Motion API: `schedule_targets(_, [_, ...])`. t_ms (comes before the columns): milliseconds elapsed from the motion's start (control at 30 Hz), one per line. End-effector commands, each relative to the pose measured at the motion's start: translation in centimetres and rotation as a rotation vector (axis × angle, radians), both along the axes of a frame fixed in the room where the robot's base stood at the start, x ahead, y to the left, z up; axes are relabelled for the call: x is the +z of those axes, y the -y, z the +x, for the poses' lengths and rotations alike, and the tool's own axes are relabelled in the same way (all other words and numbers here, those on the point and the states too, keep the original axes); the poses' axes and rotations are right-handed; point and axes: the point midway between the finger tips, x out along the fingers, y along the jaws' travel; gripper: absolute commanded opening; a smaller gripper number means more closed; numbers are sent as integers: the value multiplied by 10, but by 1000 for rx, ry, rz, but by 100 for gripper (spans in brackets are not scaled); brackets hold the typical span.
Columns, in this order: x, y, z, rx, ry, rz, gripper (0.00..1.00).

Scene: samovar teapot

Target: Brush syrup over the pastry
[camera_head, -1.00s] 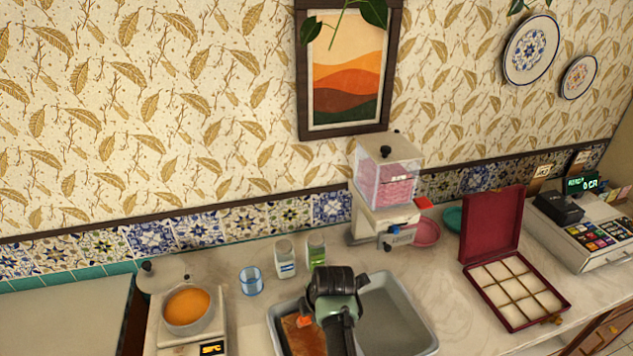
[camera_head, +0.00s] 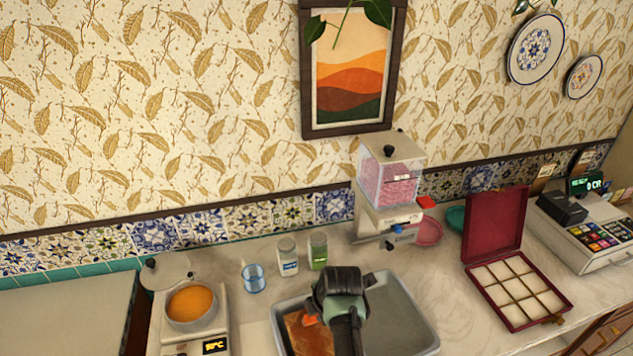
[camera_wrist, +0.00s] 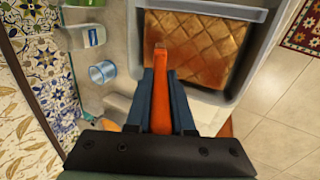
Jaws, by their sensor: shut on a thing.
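The pastry is a golden-brown, diamond-scored slab (camera_wrist: 205,48) in a grey tray (camera_wrist: 262,45). In the head view, part of the pastry (camera_head: 305,338) shows at the left of the tray (camera_head: 408,325); my arm hides the middle. My gripper (camera_wrist: 162,80) is shut on an orange-handled brush (camera_wrist: 162,100). An orange syrup pot (camera_head: 192,305) stands on a white heater (camera_head: 168,335) at the left.
A blue glass (camera_head: 253,279) and two jars (camera_head: 288,256) stand behind the tray. A pink-filled dispenser (camera_head: 390,185) is at the back. An open red box (camera_head: 495,225) with a divided inside and a cash register (camera_head: 590,235) are on the right.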

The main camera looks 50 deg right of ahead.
Motion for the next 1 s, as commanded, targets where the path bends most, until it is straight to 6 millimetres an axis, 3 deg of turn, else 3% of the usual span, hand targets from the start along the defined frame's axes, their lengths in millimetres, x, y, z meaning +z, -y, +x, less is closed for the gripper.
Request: schedule_targets(1000, [-3,-20,-69,-1,-5,4,0])
